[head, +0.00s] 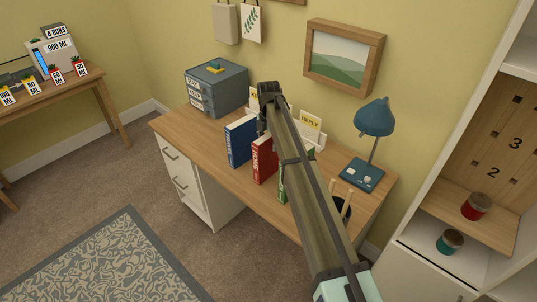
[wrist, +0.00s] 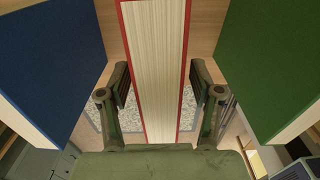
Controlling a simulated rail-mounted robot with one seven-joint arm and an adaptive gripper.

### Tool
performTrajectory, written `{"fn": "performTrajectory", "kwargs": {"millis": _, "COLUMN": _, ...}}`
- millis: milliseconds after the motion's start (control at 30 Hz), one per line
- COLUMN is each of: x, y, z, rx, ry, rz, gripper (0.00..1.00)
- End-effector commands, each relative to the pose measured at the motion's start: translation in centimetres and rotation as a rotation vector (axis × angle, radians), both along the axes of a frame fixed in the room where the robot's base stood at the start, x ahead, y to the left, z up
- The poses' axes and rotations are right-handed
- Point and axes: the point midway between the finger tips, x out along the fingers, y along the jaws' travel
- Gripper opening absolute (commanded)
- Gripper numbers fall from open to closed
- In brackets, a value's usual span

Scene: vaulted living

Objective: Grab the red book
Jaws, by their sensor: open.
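The red book (head: 264,162) stands upright on the wooden desk (head: 228,183), between a blue book (head: 240,143) and a green book (head: 282,186). In the wrist view, the pale page edge of the red book (wrist: 158,60) with its thin red covers runs down the middle. My gripper (wrist: 160,88) is open, one finger on each side of the red book, with a small gap on both sides. The blue book (wrist: 50,60) is to the left and the green book (wrist: 270,60) to the right. In the head view, my arm hides part of the green book and desk.
A grey drawer box (head: 220,88) stands at the desk's back left. A card holder with a "REPLY" card (head: 311,125) is behind the books. A blue lamp (head: 374,118) and a dark cup (head: 342,208) stand to the right. Shelves (head: 470,215) rise at far right.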

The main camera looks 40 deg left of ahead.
Motion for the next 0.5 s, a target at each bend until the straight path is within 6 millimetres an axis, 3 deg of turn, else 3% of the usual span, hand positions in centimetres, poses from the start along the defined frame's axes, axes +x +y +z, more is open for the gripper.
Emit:
{"fn": "performTrajectory", "kwargs": {"millis": 133, "x": 0.0, "y": 0.0, "z": -1.6, "rx": 0.000, "ry": 0.000, "rz": 0.000, "gripper": 0.65}}
{"fn": "performTrajectory", "kwargs": {"millis": 367, "x": 0.0, "y": 0.0, "z": -2.0, "rx": 0.001, "ry": 0.000, "rz": 0.000, "gripper": 0.65}}
{"fn": "performTrajectory", "kwargs": {"millis": 400, "x": 0.0, "y": 0.0, "z": -2.0, "rx": 0.000, "ry": 0.000, "rz": 0.000, "gripper": 0.61}}
{"fn": "performTrajectory", "kwargs": {"millis": 500, "x": 0.0, "y": 0.0, "z": -2.0, "rx": 0.000, "ry": 0.000, "rz": 0.000, "gripper": 0.26}}
